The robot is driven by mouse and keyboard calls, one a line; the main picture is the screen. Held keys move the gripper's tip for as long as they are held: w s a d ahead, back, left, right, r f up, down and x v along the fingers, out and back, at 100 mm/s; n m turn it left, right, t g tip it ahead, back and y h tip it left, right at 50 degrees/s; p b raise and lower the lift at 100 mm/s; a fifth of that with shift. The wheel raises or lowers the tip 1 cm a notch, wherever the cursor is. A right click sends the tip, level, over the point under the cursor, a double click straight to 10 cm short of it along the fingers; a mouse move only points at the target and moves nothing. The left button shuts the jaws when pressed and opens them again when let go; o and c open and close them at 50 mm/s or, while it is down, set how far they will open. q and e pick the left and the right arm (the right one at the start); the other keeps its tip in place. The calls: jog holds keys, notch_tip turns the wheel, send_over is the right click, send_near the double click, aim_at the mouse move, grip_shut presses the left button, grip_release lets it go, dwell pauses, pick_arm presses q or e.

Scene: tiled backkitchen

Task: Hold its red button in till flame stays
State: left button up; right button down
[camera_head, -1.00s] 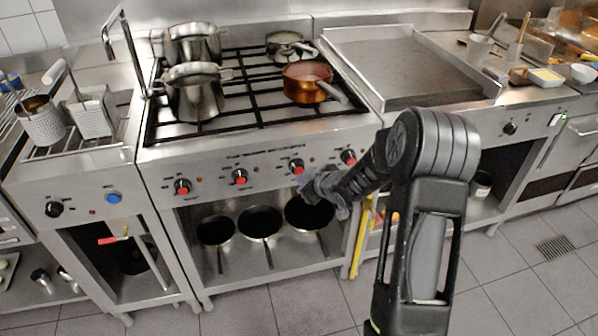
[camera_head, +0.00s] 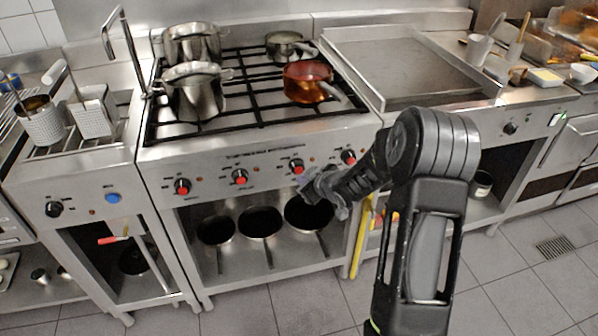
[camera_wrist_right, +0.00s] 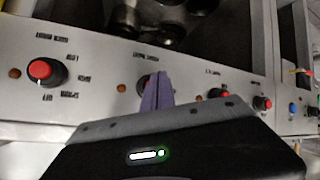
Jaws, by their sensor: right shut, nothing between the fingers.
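The range has a row of black knobs with red button centres. My right gripper (camera_head: 316,184) is shut and empty, its fingertips just below and right of the third knob from the left (camera_head: 297,166). The rightmost knob (camera_head: 348,157) also shows in the wrist view (camera_wrist_right: 46,70), uncovered. No flame can be made out on the burner grates (camera_head: 250,95). My left gripper is out of view.
A copper pan (camera_head: 308,82) and steel pots (camera_head: 195,92) stand on the grates. Several frying pans (camera_head: 260,222) sit on the shelf below the knobs. A yellow bar (camera_head: 361,237) stands right of the range. The tiled floor in front is clear.

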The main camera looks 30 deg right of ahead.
jog(key=shift+w, duration=0.15)
dwell(0.7)
jog(key=shift+w+d, duration=0.1)
jog(key=shift+w, duration=0.2)
jog(key=shift+w+d, duration=0.15)
jog(key=shift+w, duration=0.15)
dwell(0.6)
jog(key=shift+s, duration=0.15)
dwell(3.5)
jog(key=shift+s+a, duration=0.3)
jog(key=shift+s, duration=0.3)
jog(key=shift+s+a+b, duration=0.25)
jog(key=shift+s, duration=0.55)
jog(key=shift+s+a+b, duration=0.3)
jog(key=shift+s, duration=0.45)
jog(key=shift+s+a+b, duration=0.25)
jog(key=shift+s, duration=0.55)
